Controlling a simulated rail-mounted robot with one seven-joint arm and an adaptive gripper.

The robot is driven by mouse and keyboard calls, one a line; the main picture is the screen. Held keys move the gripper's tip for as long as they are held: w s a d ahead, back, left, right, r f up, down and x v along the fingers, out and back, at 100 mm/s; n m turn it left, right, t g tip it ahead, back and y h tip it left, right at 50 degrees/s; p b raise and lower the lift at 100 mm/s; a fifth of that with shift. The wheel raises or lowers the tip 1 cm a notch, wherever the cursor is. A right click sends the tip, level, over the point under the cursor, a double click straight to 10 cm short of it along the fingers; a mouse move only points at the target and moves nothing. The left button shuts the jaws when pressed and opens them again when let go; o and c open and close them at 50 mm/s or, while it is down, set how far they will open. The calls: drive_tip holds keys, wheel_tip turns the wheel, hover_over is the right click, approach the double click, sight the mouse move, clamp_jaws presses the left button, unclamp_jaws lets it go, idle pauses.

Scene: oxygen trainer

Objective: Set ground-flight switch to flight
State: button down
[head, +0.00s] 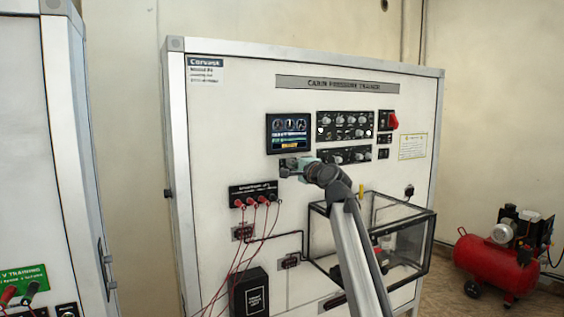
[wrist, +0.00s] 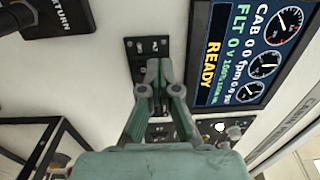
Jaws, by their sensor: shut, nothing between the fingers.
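The cabin pressure trainer panel (head: 235,130) stands upright in front of me. A small black switch plate (wrist: 133,62) with small toggles and fittings is mounted just below the display; its labels are too small to read, so I cannot tell which one is the ground-flight switch. My gripper (head: 296,171) is at this plate in the head view and partly covers it. In the wrist view my gripper (wrist: 158,66) is shut and empty, with its fingertips over the lower middle of the plate. I cannot tell whether they touch a toggle.
The lit display (head: 289,133) reads READY in the wrist view (wrist: 243,55). Knob panels (head: 345,125) and a red switch (head: 393,121) are to the right. A clear-walled box (head: 410,240) juts out below. Red leads (head: 245,235) hang at left. A red compressor (head: 490,262) stands far right.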

drive_tip(key=r+b+v, duration=0.2)
drive_tip(key=b+v, duration=0.1)
drive_tip(key=v, duration=1)
drive_tip(key=shift+s, duration=0.4)
drive_tip(key=shift+d+r, duration=0.1)
drive_tip(key=shift+d, duration=0.05)
